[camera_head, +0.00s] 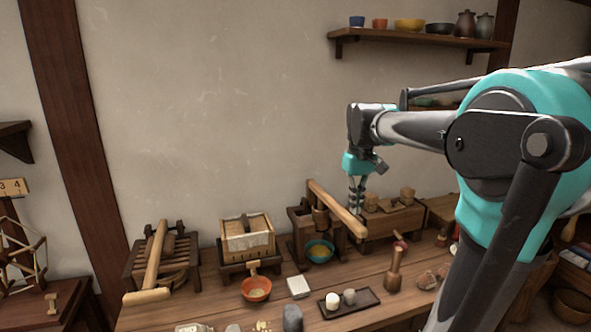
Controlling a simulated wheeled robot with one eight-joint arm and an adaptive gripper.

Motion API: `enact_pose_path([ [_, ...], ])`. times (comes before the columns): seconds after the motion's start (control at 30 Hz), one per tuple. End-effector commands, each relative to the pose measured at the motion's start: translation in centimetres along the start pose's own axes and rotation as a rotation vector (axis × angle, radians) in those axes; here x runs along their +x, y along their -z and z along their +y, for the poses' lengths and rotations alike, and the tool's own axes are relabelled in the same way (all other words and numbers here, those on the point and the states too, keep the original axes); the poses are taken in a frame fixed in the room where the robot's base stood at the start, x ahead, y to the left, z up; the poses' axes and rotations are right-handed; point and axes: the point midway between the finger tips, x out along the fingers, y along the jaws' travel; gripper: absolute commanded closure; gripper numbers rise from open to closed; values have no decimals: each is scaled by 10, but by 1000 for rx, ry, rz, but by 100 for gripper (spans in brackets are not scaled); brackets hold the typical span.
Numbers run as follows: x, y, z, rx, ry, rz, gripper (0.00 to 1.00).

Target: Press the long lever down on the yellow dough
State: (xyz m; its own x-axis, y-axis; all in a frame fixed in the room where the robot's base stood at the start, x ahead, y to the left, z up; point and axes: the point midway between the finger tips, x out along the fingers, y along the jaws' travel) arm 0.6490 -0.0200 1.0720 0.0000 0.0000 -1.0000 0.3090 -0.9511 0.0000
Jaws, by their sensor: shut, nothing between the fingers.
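The long wooden lever (338,210) slopes down to the right from the top of a dark wooden press frame (300,238). A thick plunger (320,217) hangs under it. Below the plunger stands a teal bowl (319,257) with something pale or yellowish in it, too small to make out clearly; I cannot tell if it is the yellow dough. My gripper (356,212) points down, shut and empty, close to the lever's lower right end. I cannot tell whether it touches the lever or is behind or above it.
Right of the press is a wooden box (393,222) with blocks on top. In front are a dark tray (350,304) with two small pieces, a wooden pestle-like tool (394,270), an orange bowl (256,289) and a white dish (298,287). A shelf (420,40) hangs above.

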Motion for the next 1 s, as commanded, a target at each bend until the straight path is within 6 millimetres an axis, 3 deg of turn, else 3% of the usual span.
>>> enact_pose_path([
  [0.6, -53, 0, 0, 0, 0, 0, 100],
  [1.0, -55, 0, 0, 0, 0, 0, 100],
])
